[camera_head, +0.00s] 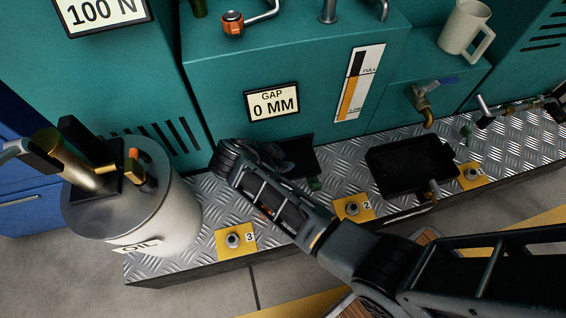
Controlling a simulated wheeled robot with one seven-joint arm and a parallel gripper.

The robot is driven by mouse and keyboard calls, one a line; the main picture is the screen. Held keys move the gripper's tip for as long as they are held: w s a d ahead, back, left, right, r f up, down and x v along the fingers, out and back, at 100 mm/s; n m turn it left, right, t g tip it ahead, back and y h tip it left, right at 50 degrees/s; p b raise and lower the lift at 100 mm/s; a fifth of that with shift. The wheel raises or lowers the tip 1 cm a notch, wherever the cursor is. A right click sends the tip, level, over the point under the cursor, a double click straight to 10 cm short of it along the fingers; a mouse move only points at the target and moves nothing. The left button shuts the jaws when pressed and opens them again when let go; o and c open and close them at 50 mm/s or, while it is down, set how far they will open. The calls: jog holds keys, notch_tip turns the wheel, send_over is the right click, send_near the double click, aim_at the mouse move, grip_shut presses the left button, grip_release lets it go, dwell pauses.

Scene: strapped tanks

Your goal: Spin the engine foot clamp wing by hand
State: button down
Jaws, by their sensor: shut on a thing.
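Three yellow foot plates with a metal bolt show on the bench front: plate 3 (222,246), plate 2 (341,212) and plate 1 (482,183). I cannot make out a wing on any clamp for sure. A small green piece (315,184) shows beside my arm, at the teal engine's base; I cannot tell what it is. My arm reaches from the lower right to a dark joint near the engine's front. My gripper's fingers, and whatever is at them, are hidden behind the arm.
A white oil drum (180,215) with a brass fitting stands close on the left. The teal housing (215,95) with a gap sign (272,115) rises behind. A black tray (410,190) sits under a brass tap (424,104). A cream mug (463,26) stands above.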

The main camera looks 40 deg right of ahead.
jog(key=shift+w+m+g, duration=0.1)
jog(key=shift+m+g, duration=0.5)
jog(key=shift+m, duration=0.2)
jog(key=m+g, duration=0.2)
jog(key=m, duration=0.1)
jog(key=shift+y, duration=0.3)
jog(key=c, duration=1.3)
grip_release()
jog(key=shift+m+g, duration=0.4)
jog(key=shift+m, duration=0.2)
jog(key=shift+c, duration=0.2)
jog(key=shift+o, duration=1.4)
